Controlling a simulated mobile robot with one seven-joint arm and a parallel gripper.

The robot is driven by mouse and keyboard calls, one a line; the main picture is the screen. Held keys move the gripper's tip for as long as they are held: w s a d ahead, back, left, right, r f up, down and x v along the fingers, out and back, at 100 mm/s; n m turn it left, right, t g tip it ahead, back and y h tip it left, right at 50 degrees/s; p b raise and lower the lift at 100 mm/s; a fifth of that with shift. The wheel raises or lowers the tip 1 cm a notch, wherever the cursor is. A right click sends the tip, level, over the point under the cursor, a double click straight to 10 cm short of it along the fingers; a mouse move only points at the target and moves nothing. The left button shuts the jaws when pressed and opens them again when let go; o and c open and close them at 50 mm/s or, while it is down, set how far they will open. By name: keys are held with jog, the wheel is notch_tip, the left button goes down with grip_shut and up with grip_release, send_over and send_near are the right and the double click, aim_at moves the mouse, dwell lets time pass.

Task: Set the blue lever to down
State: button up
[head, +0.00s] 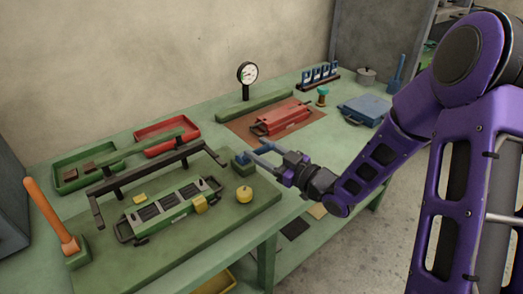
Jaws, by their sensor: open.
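An orange lever (50,214) leans at the board's left end. A dark rail frame (150,170), a green roller unit (168,211) and a yellow knob (244,194) stand on the board. A gauge (247,73), red case (281,117) and blue case (364,110) are farther back.

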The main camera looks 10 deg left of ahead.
jog(key=shift+c, duration=0.2)
grip_shut()
dwell(1.1)
